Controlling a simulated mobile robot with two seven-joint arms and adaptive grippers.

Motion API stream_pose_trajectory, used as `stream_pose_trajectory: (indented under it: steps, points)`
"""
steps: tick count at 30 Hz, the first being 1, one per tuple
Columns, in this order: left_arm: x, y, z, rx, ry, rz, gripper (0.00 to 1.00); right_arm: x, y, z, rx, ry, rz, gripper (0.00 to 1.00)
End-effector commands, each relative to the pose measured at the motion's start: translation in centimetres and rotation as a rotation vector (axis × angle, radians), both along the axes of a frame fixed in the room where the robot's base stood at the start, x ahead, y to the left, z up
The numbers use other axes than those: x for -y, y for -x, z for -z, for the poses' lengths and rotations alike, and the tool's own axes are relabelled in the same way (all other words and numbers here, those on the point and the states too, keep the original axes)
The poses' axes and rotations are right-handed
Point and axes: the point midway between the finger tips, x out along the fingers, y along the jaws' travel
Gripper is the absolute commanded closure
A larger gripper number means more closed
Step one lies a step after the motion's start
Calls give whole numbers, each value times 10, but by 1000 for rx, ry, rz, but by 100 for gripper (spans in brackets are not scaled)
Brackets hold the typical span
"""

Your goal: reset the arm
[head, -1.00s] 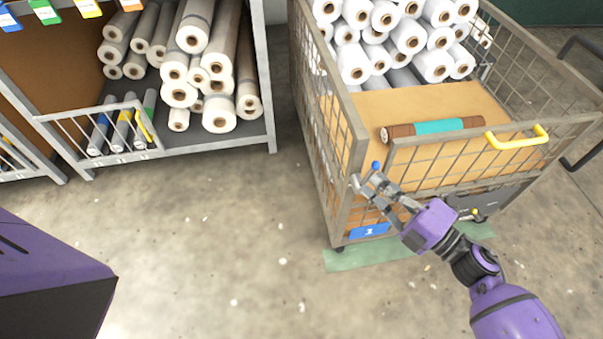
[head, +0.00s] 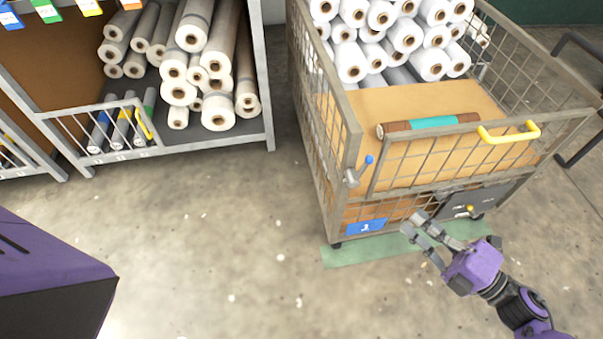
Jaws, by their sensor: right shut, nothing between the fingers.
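My right gripper (head: 418,226) is in the head view at the lower right, in front of the mesh cart (head: 346,190). Its fingers are shut with nothing between them, and it is apart from the cart's latch. The latch (head: 352,178) with a blue knob (head: 369,160) sits at the cart's near left corner post. The cart's front gate with a yellow handle (head: 510,133) stands upright across the front. My left gripper is not in view.
White rolls (head: 405,35) are stacked in the cart, and a brown and teal roll (head: 430,124) lies behind its gate. A blue label (head: 366,226) marks the cart. A grey rack (head: 268,110) with rolls stands at the left. The floor (head: 225,220) between is mostly clear.

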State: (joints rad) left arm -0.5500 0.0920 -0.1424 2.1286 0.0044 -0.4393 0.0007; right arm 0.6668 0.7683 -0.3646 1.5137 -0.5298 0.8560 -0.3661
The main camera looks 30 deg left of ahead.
Motion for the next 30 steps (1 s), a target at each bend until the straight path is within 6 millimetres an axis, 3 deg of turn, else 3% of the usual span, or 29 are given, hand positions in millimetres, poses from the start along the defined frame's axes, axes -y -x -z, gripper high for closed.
stream_pose_trajectory:
  steps: [20,25,28,30]
  points:
    - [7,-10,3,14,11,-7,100,5,2,0,-2,-2,0,100]
    - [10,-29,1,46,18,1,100,11,-21,4,-70,-1,97,100]
    - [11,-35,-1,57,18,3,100,12,-44,-7,-138,-45,209,100]
    - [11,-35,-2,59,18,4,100,14,-50,-4,-230,-99,306,100]
